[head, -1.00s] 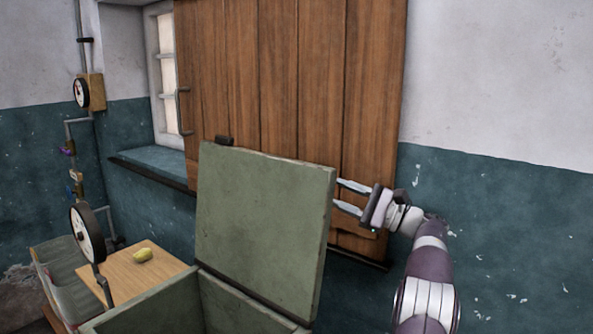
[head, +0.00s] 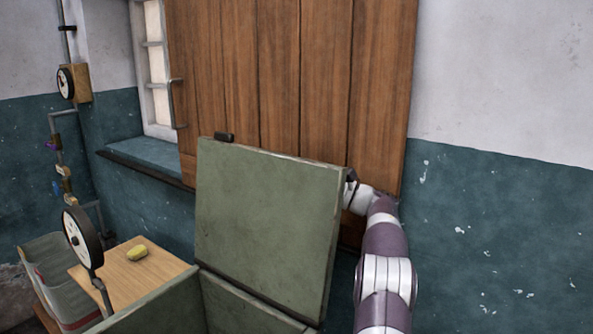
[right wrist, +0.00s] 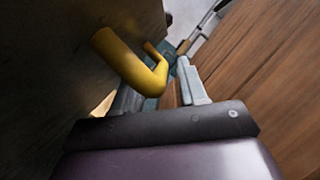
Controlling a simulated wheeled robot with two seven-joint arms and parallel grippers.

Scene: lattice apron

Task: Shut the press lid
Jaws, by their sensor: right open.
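The press lid (head: 266,228) is a thick grey-green panel standing raised, nearly upright, above the green press box (head: 155,306). My right gripper is hidden behind the lid in the head view; only its wrist and arm show at the lid's right edge. In the right wrist view my right gripper (right wrist: 158,82) is open. A yellow bent handle (right wrist: 135,65) juts from the dark lid surface (right wrist: 65,75) and overlaps the left finger. Whether it lies between the fingers or touches them I cannot tell. My left gripper is not in view.
A sliding wooden shutter (head: 285,80) stands close behind the lid and my right gripper. On the left are a small wooden table (head: 125,272) with a yellow object (head: 137,253), a round gauge (head: 82,236) and a grey basket-like container (head: 55,272).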

